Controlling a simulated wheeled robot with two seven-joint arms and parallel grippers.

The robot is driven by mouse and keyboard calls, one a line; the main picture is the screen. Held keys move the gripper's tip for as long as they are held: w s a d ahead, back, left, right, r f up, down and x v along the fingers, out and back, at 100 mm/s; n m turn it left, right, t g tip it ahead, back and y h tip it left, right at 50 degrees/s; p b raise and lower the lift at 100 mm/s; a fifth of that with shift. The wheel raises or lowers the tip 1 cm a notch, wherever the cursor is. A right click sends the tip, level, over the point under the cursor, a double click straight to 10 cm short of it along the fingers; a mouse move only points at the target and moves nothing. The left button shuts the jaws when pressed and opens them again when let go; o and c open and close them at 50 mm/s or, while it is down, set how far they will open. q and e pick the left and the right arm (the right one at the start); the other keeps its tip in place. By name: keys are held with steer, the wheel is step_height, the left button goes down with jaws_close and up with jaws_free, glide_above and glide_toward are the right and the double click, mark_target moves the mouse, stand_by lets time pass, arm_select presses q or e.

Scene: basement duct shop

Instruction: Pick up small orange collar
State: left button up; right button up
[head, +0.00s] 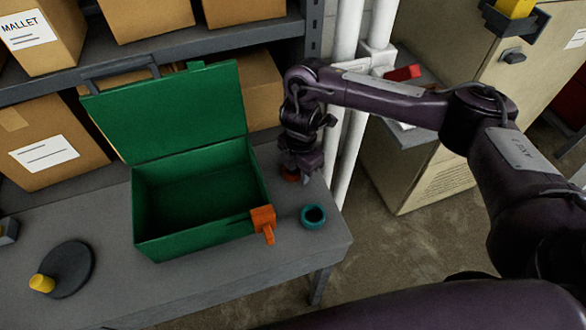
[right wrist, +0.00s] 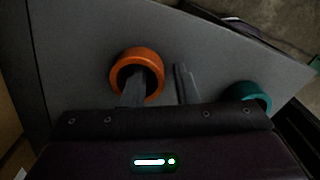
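The small orange collar (head: 290,175) lies on the grey bench beside the right wall of the green box, partly hidden by my right gripper (head: 300,172). In the right wrist view the collar (right wrist: 153,89) is an upright-open ring on the bench. My right gripper (right wrist: 160,72) is open there. One finger reaches over or into the collar's hole, and the other is outside its right side. Whether either finger touches the collar, I cannot tell. My left gripper is not in view.
A teal collar (head: 314,217) lies near the bench's right edge. The open green box (head: 163,247) has an orange piece (head: 264,221) at its front right corner. A dark disc (head: 72,266) with a yellow knob lies left. White pipes (head: 348,130) stand behind the bench end.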

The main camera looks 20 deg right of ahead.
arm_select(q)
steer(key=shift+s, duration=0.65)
arm_select(e)
jaws_close()
steer(key=shift+r, duration=0.1)
